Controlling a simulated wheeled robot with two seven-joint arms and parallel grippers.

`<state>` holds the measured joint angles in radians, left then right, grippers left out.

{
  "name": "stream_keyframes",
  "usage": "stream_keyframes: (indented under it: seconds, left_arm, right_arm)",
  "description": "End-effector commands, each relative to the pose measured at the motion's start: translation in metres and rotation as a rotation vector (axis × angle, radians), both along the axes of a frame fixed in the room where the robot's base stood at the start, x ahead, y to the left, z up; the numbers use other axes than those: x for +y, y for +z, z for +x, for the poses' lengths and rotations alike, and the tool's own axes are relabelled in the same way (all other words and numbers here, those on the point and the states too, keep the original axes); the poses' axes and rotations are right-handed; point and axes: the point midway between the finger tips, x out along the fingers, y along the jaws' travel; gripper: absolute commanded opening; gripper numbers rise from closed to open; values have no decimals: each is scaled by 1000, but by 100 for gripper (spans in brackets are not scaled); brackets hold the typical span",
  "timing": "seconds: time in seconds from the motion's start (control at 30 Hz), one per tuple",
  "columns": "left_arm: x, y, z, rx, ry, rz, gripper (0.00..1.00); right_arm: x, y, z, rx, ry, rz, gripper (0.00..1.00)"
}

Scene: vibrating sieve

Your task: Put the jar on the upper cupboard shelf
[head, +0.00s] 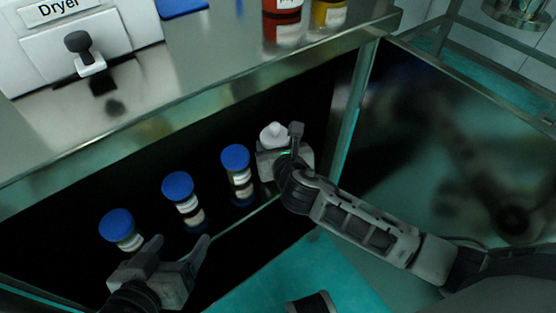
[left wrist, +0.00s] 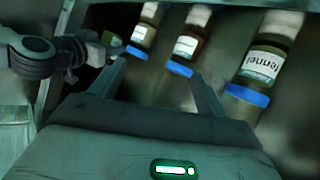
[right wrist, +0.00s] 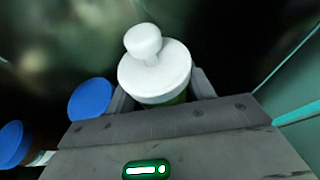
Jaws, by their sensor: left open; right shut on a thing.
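The jar with a white knobbed lid (head: 273,134) is at the right end of the row inside the cupboard, held by my right gripper (head: 285,160). In the right wrist view the white-lidded jar (right wrist: 155,70) stands between the two fingers; its lower body is hidden. The cupboard shelf (head: 255,210) is a dark reflective surface. My left gripper (head: 178,262) is open and empty in front of the shelf, near the leftmost blue-lidded jar. In the left wrist view its fingers (left wrist: 162,80) spread with blue-lidded jars beyond them.
Blue-lidded jars (head: 235,158), (head: 178,186) and (head: 116,225) stand in a row left of the held jar. The open glass door (head: 450,130) is at right. The dryer (head: 85,45) and red jar (head: 282,8) stand on the cupboard top. A dark cylindrical object (head: 312,304) shows below.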

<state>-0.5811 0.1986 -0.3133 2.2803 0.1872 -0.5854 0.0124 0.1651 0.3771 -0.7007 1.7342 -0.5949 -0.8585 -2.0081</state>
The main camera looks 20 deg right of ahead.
Motion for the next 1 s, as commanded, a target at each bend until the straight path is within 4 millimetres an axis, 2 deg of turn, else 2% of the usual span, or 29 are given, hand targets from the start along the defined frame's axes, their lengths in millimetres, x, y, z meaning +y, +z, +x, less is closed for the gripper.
stream_keyframes:
  seconds: [0.27,0.4,0.47,0.6,0.83,0.87,0.93,1.0]
  left_arm:
    - [-3,5,1,-50,-4,-24,75]
    - [-7,12,-1,-120,-12,-58,75]
    - [-9,17,-1,-140,-12,-77,75]
    - [-9,24,-1,-151,-11,-87,75]
    - [-9,23,0,-150,-11,-89,75]
    - [-9,23,0,-151,-11,-90,75]
    - [-9,24,0,-150,-11,-89,75]
    - [-9,23,0,-150,-11,-89,75]
  right_arm:
    - [-10,-19,11,-1,0,1,0]
    - [-10,-44,12,1,-1,2,0]
    - [-10,-50,12,-1,1,3,0]
    - [-10,-48,12,-2,2,1,0]
    - [-10,-51,12,0,1,0,0]
    - [-10,-53,12,2,0,0,56]
    - [-10,-52,12,2,0,0,75]
    - [-10,-52,12,2,0,0,75]
